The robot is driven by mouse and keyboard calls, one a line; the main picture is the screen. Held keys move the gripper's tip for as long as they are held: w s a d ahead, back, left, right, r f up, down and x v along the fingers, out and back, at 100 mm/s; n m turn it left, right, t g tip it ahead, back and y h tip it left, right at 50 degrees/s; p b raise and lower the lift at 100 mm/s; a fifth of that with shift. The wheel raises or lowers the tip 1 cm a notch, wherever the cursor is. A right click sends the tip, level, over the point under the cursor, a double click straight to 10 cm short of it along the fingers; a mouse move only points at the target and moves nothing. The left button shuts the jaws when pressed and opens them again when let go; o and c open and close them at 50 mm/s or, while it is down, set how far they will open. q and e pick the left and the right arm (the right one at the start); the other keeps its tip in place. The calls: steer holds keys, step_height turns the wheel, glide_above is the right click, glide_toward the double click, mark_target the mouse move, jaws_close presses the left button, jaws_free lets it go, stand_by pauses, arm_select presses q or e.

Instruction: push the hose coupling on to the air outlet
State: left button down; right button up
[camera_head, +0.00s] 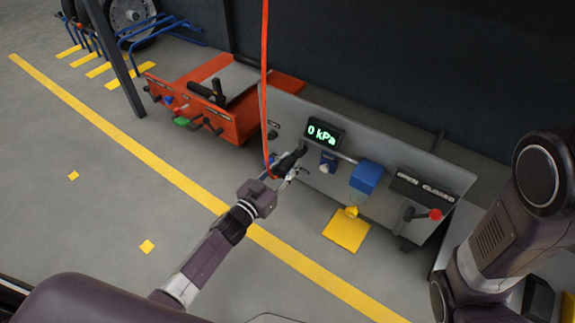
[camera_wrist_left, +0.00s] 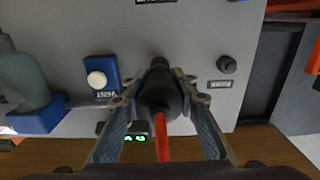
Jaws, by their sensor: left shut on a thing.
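My left gripper (camera_head: 287,173) is shut on the black hose coupling (camera_head: 290,160) in front of the grey panel (camera_head: 305,183). In the left wrist view the fingers (camera_wrist_left: 168,105) clasp the coupling (camera_wrist_left: 158,98) from both sides. Its narrow dark end points at the panel. The orange hose (camera_head: 264,90) hangs from above and loops to the coupling; its end (camera_wrist_left: 162,146) also shows in the left wrist view. I cannot pick out the air outlet; the coupling may cover it, and I cannot tell whether they touch. My right gripper is not in view, only arm links.
The panel bears a "0 kPa" display (camera_head: 323,133), a blue-based button (camera_head: 328,162), a blue unit (camera_head: 366,177), a black knob (camera_wrist_left: 227,64) and a red-knobbed lever (camera_head: 434,214). An orange bench (camera_head: 220,110) stands to the left. The floor in front is clear.

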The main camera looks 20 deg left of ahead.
arm_select(q)
steer(key=shift+w+d, duration=0.1)
steer(key=shift+w, duration=0.15)
steer(key=c, duration=1.4)
jaws_free()
steer(key=shift+c, duration=0.2)
